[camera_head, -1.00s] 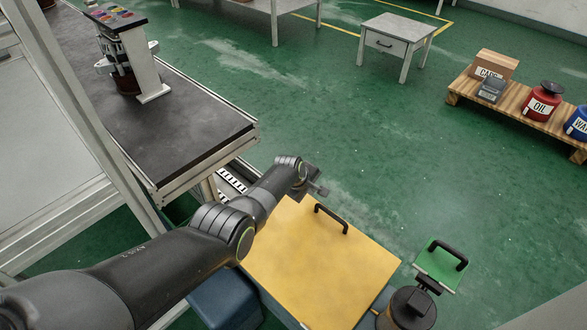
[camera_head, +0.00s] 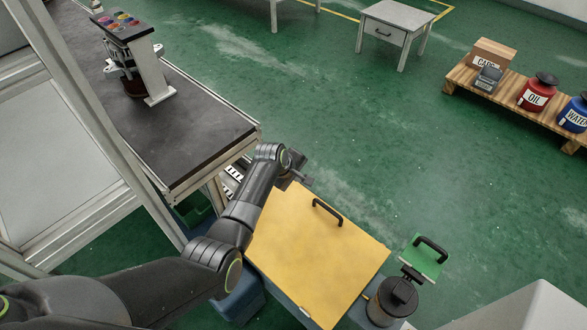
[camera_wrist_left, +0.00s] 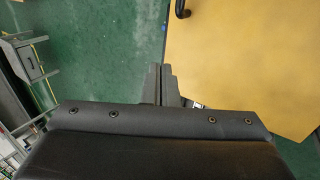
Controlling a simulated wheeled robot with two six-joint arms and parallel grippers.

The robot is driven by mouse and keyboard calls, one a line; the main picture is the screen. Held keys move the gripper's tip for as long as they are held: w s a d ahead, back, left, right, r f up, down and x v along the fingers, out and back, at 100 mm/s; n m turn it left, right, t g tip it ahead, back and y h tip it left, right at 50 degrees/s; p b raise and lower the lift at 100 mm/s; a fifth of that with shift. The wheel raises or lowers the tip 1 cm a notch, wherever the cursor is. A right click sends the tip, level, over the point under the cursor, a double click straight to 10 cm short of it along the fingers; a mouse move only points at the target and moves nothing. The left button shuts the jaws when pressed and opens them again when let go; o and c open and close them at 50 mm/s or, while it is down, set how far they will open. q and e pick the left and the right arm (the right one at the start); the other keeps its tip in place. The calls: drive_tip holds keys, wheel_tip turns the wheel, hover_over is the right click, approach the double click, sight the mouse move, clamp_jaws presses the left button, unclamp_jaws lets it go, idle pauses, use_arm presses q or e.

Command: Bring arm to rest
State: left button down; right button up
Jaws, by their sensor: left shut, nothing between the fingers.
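My left arm comes in from the lower left in the head view. My left gripper (camera_head: 298,177) is at its far end, beside the upper left corner of a yellow panel (camera_head: 310,265) with a black handle. In the left wrist view the two fingers (camera_wrist_left: 160,85) are together with nothing between them. The yellow panel (camera_wrist_left: 240,55) lies to their right there, with green floor to their left. My right gripper is not in view.
A dark-topped conveyor bench (camera_head: 185,130) with a fixture (camera_head: 130,60) stands at the left. A pallet (camera_head: 510,100) with containers is far right. Open green floor lies between.

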use_arm(q)
drive_tip(key=shift+p+v, duration=0.3)
drive_tip(key=shift+v, duration=1.25)
